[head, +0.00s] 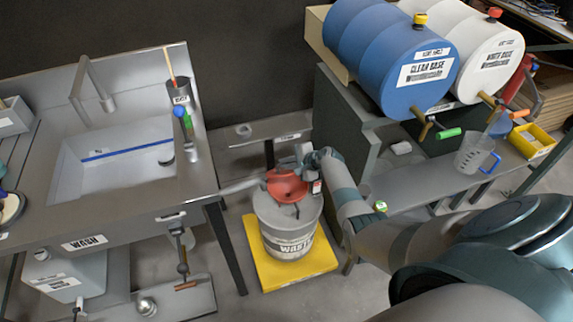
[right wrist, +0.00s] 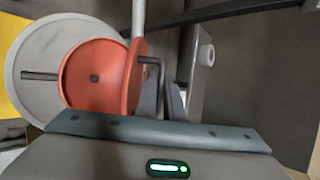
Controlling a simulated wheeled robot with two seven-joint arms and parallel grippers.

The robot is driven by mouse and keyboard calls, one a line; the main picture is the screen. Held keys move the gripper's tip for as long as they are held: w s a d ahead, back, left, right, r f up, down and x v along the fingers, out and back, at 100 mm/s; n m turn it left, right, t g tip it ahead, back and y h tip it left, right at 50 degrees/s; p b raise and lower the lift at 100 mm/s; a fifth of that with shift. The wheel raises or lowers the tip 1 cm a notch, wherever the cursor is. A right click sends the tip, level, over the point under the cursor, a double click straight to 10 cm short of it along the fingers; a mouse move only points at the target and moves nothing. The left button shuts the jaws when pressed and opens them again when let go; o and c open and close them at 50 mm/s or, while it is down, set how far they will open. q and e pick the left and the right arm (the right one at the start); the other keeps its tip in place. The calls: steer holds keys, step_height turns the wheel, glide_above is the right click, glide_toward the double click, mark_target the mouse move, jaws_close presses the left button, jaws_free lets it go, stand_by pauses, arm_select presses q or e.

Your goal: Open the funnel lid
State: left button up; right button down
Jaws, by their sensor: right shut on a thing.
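A red funnel (head: 287,190) sits on top of the grey waste drum (head: 285,240). In the right wrist view the round funnel bowl (right wrist: 92,80) shows its inside, with a small dark hole in the middle. The red lid (right wrist: 134,78) stands nearly edge-on at the bowl's right side, tilted up from it. My right gripper (right wrist: 165,100) is shut on the lid's dark bent handle (right wrist: 150,62), beside the lid. In the head view my right gripper (head: 308,172) is at the funnel's upper right, and its fingertips are hard to make out. My left gripper is not in view.
The drum stands on a yellow platform (head: 252,262). A sink counter (head: 120,215) is to the left. A shelf (head: 430,182) with blue and white barrels above it is to the right. A grey rod (right wrist: 138,18) reaches the funnel's edge in the wrist view.

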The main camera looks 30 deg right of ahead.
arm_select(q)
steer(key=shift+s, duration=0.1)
arm_select(e)
steer(key=shift+w+r, duration=0.1)
stand_by(0.3)
steer(key=c, duration=2.2)
jaws_free()
steer(key=shift+o, duration=0.2)
